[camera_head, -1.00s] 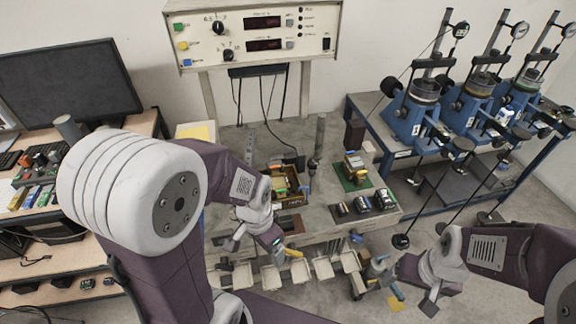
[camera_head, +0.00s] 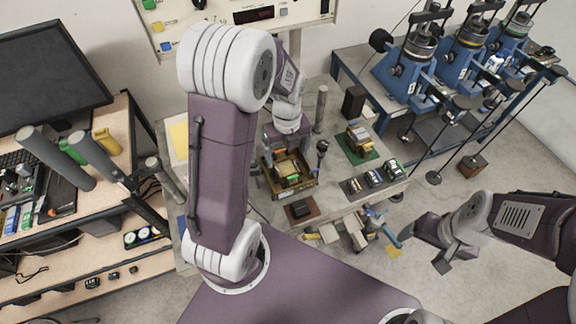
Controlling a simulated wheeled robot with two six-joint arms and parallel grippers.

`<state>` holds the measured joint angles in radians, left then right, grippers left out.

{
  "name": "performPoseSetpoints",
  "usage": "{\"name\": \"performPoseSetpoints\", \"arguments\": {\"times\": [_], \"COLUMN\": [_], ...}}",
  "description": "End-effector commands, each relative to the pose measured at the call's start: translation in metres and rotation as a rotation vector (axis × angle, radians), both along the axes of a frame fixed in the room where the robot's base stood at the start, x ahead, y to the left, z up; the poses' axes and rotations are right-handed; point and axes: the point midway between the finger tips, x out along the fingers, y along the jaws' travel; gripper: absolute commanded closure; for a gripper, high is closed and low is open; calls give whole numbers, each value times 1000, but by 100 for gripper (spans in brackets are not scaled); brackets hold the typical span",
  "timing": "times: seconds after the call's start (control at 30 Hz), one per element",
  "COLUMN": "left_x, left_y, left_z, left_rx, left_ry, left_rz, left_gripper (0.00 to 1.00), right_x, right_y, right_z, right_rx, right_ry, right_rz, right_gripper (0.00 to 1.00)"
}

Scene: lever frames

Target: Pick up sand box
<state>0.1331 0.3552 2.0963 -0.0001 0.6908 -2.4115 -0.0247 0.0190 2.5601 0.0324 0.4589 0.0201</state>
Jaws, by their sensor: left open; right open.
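A brown open-topped box (camera_head: 306,188), likely the sand box, sits on the pale workbench with a yellowish block and small green and dark items inside. I cannot make out sand in it. My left gripper (camera_head: 284,143) is open above the back part of this box, pointing down; its fingertips are small and I cannot tell whether they touch the box. The gripper and wrist hide part of the box's back. My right gripper (camera_head: 420,247) is open and empty over the floor, right of the bench's front.
A green board (camera_head: 358,148) with a yellow-topped block, a dark tray (camera_head: 372,181) of small cylinders, and a small dark box (camera_head: 300,210) share the bench. Upright grey cylinders stand near it. Blue machines (camera_head: 405,75) stand back right; a monitor (camera_head: 50,75) stands left.

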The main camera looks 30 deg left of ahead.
Motion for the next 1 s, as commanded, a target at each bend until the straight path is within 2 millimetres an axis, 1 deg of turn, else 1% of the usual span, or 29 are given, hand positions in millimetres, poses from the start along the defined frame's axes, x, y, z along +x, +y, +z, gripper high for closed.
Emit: {"name": "performPoseSetpoints", "arguments": {"times": [0.03,0.1,0.27,0.3,0.43,0.53,0.63,0.8,0.83,0.87,0.9,0.97,1.0], "left_x": [-1,0,0,-1,-2,-1,-1,0,0,0,0,0,0], "left_y": [0,0,0,0,0,1,1,1,1,1,1,1,1], "left_z": [-8,-16,-22,-26,-49,-66,-72,-72,-72,-72,-72,-72,-72], "left_rx": [0,0,0,0,-1,0,1,1,1,1,1,1,1], "left_ry": [6,3,1,3,7,4,1,-1,-1,-1,-1,-1,-1], "left_rz": [0,0,0,1,1,1,1,1,1,1,1,1,1], "left_gripper": [13,13,13,13,13,13,13,13,18,27,38,54,66], "right_x": [0,0,0,0,0,0,0,0,0,0,0,0,0], "right_y": [0,0,0,0,0,0,0,0,0,0,0,0,0], "right_z": [2,3,4,6,14,13,14,13,13,13,13,13,13], "right_rx": [0,0,0,0,0,0,0,0,0,0,0,0,0], "right_ry": [0,0,0,0,0,0,0,0,0,0,0,0,0], "right_rz": [0,0,0,0,0,0,0,0,0,0,0,0,0], "right_gripper": [18,18,18,18,18,18,18,18,18,18,18,18,18]}}
